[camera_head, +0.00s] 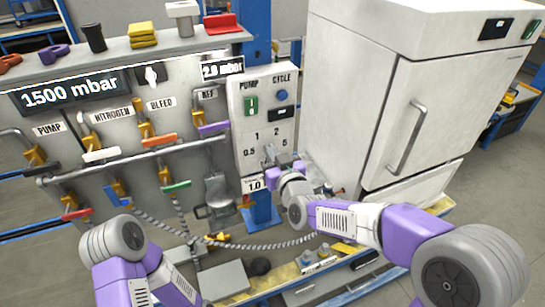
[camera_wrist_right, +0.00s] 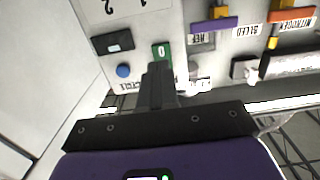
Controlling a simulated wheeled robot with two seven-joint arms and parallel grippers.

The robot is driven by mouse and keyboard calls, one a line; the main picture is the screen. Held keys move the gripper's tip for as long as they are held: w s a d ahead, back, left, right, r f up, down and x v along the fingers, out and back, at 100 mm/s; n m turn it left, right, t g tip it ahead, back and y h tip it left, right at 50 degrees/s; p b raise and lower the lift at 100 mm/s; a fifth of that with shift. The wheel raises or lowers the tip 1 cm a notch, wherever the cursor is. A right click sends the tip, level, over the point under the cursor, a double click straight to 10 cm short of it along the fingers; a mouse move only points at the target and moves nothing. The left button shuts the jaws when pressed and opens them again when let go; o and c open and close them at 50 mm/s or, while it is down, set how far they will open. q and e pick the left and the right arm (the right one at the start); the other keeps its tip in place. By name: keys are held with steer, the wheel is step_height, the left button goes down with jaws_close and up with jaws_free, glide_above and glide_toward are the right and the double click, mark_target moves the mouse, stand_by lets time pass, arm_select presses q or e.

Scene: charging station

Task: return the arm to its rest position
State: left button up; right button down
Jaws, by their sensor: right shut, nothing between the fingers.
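My right arm (camera_head: 345,217) reaches in from the lower right to the white control panel (camera_head: 238,128) marked PUMP and CYCLE. My right gripper (camera_head: 269,155) is in front of the lower part of this panel. In the right wrist view the right gripper's dark fingers (camera_wrist_right: 160,78) are together, with nothing between them. Beyond their tips are the green pump switch (camera_wrist_right: 161,50) and the blue cycle button (camera_wrist_right: 124,71); the picture is upside down. I cannot tell whether the tips touch the panel. My left arm (camera_head: 122,262) shows at the lower left; its gripper is not visible.
A white oven-like cabinet (camera_head: 450,113) with a handle stands right of the panel, close to my right arm. A grey hose (camera_head: 265,246) hangs below. Clear floor lies at the far right.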

steer(key=shift+s+d+f, duration=0.1)
steer(key=shift+s, duration=0.15)
stand_by(0.3)
steer(key=s+d+f+m+g+h, duration=0.1)
steer(key=s+d+f+g, duration=0.15)
steer(key=f, duration=0.75)
steer(key=s+d+f+m+g+h, duration=0.1)
steer(key=s+f+g, duration=0.15)
steer(key=f, duration=0.75)
steer(key=s+d+f+m+g, duration=0.1)
steer(key=s+d+f+g, duration=0.15)
steer(key=f, duration=0.75)
steer(key=s+f+m+g, duration=0.1)
steer(key=s+f+g, duration=0.3)
steer(key=s+f, duration=0.4)
steer(key=s+f+m+g, duration=0.2)
steer(key=s+f+g, duration=0.2)
steer(key=s+f, duration=0.4)
steer(key=s, duration=0.5)
steer(key=shift+s+d, duration=0.15)
steer(key=shift+s, duration=0.05)
steer(key=shift+f+g, duration=0.1)
steer(key=shift+g, duration=0.15)
